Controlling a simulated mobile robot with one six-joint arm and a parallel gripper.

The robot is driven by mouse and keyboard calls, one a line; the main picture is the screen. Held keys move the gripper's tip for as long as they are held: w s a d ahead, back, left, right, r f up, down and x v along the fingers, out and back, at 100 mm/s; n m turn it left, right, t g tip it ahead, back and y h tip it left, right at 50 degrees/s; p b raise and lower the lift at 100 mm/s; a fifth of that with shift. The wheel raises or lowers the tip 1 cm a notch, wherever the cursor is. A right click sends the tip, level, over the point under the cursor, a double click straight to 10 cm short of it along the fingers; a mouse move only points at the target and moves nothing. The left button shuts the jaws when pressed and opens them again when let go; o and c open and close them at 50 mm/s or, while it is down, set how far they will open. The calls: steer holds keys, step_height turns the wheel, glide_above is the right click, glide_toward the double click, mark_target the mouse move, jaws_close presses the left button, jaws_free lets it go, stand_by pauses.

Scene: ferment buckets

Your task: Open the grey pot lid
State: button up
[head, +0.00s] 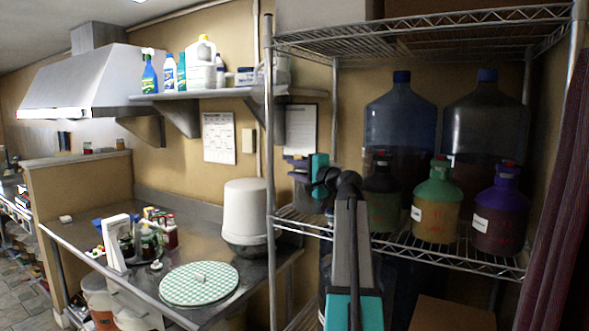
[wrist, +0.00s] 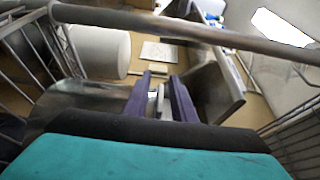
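A pale grey-white domed pot (head: 246,205) stands on the steel counter, with a dark rounded base below it. It also shows in the wrist view as a pale cylinder (wrist: 100,52) at upper left. I cannot tell which part of it is a separate lid.
A wire shelf rack (head: 450,258) on the right holds several large bottles, and its post stands near my gripper. Jars (head: 150,238) and a white stand (head: 115,243) are on the counter's left. A wall shelf (head: 205,94) with bottles is above.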

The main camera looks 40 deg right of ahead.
jaws_close()
steer(key=shift+r, duration=0.1)
stand_by(1.3)
